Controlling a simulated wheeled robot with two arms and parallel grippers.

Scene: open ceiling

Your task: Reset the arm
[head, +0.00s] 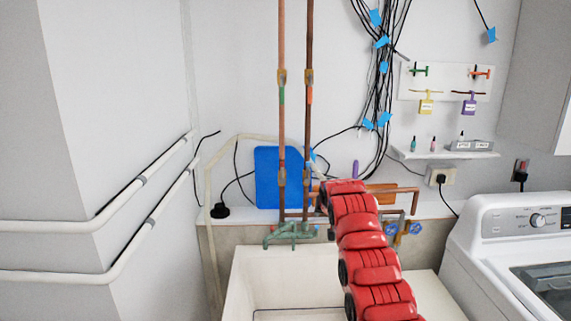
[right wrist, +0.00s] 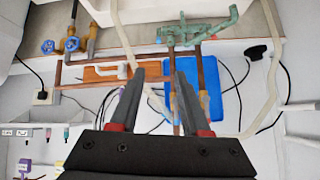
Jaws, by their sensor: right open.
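My right arm (head: 365,240), red and segmented, rises from the bottom of the head view over the sink and reaches toward the back wall. My right gripper (right wrist: 160,77) shows in the right wrist view with its two dark fingers apart and nothing between them. In the head view the arm mostly hides this gripper. The fingers point toward the copper pipes and the blue board (head: 279,178), which also shows in the wrist view (right wrist: 209,88). My left arm and gripper are not in view.
A white sink (head: 255,290) lies below the arm, with a green tap (head: 290,232) behind it. Copper pipes (head: 308,120) rise up the wall. A washing machine (head: 510,225) stands at right. Black cables hang on the wall near a small shelf (head: 445,154).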

